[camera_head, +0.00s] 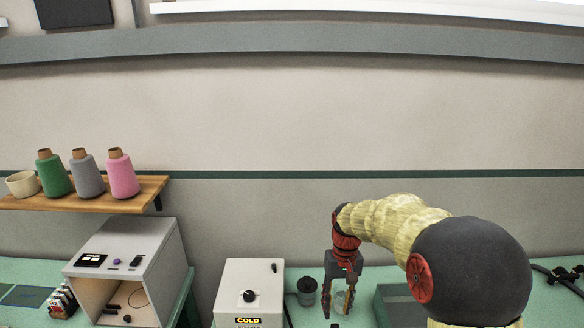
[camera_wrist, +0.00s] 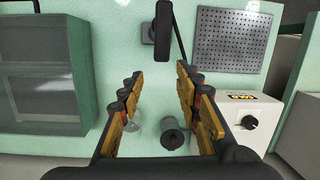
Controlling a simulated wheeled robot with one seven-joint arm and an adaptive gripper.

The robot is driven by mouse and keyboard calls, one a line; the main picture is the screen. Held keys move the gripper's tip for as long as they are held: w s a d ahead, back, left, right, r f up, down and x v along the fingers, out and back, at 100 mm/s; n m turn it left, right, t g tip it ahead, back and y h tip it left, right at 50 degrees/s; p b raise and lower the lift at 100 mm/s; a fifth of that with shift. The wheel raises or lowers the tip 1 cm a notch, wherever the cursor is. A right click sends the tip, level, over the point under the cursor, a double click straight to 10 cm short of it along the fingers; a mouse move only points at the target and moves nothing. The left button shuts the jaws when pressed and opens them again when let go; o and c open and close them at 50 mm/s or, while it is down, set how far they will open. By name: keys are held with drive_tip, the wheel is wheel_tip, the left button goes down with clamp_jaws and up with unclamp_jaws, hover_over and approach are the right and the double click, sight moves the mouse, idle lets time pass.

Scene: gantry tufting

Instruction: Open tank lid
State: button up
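A white box (camera_head: 248,288) with a black knob and a yellow-and-black label reading COLD stands on the green bench, left of my arm. It also shows at the right of the wrist view (camera_wrist: 280,125). A grey-green box-like container (camera_head: 395,305) stands right of my gripper; a grey glassy-fronted one shows at the left of the wrist view (camera_wrist: 42,85). I cannot tell which of these is the tank, and no raised lid shows. My gripper (camera_head: 340,305) points down over the bench between them. Its fingers (camera_wrist: 158,118) are apart with nothing held between them.
A clear glass (camera_wrist: 136,121) and a dark round jar (camera_wrist: 171,134) stand below my gripper. A black post (camera_wrist: 163,35) and a perforated panel (camera_wrist: 235,42) are nearby. Farther left are an open white cabinet (camera_head: 130,265) and a shelf (camera_head: 90,196) with several cones.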

drive_tip(key=s+d+r+t+b, duration=0.1)
drive_tip(key=s+b, duration=0.3)
drive_tip(key=s, duration=0.5)
drive_tip(key=s+d+r+t+b, duration=0.1)
drive_tip(key=s+d+t+b, duration=0.2)
drive_tip(key=s, duration=0.6)
drive_tip(key=s+d+r+m+t+b, duration=0.1)
drive_tip(key=s+d+r+t+b, duration=0.1)
drive_tip(key=s+b, duration=0.3)
drive_tip(key=s+t, duration=0.1)
drive_tip(key=s, duration=0.3)
drive_tip(key=shift+d+t+h, duration=0.25)
drive_tip(key=shift+t+h, duration=0.05)
